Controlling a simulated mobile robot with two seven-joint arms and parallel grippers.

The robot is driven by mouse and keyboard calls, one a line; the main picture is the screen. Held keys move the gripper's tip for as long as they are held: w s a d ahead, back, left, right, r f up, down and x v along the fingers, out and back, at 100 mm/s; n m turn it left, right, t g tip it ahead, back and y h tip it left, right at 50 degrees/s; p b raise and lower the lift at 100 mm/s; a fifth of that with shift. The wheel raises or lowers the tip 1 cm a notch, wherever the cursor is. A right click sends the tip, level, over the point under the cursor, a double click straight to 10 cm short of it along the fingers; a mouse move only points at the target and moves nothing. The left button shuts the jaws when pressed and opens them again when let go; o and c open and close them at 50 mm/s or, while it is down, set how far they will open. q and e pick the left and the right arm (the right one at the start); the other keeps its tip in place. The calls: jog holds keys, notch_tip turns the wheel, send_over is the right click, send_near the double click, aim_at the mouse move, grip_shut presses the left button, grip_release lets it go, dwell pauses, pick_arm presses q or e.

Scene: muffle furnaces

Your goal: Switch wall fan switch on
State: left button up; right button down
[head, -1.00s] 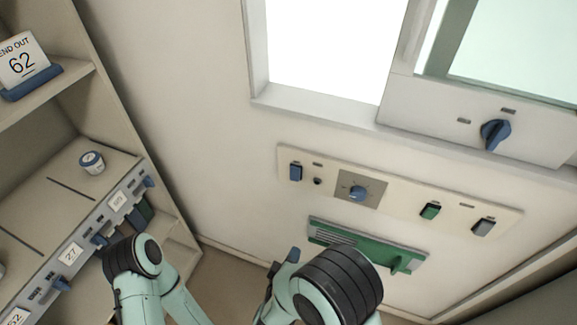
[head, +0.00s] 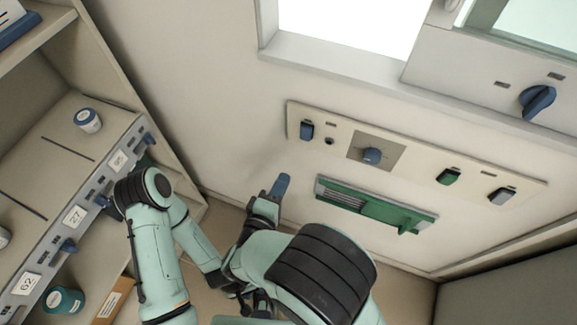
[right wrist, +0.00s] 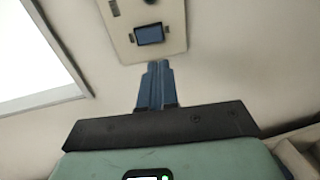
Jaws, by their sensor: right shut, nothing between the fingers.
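A cream wall panel (head: 415,172) carries a blue rocker switch (head: 307,131) at its left end, a blue knob (head: 371,156), a green rocker (head: 448,177) and a grey rocker (head: 502,196). Their labels are too small to read, so I cannot tell which is the wall fan switch. My right gripper (head: 280,186) is shut and empty, below and left of the blue rocker. In the right wrist view its blue fingers (right wrist: 156,84) point toward the blue rocker (right wrist: 149,34), with a gap between in the picture. My left gripper (head: 243,290) is low in the head view, its fingers unclear.
A green slotted unit (head: 375,203) juts from the wall below the panel. A window ledge (head: 330,60) and a large blue knob (head: 537,101) are above. A shelf with a small jar (head: 88,120) stands at left, close to my left arm.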

aim_at(304, 139)
jog(key=x, duration=1.3)
jog(key=shift+w+d+t, duration=0.1)
jog(key=shift+t, duration=0.2)
jog(key=shift+f, duration=0.1)
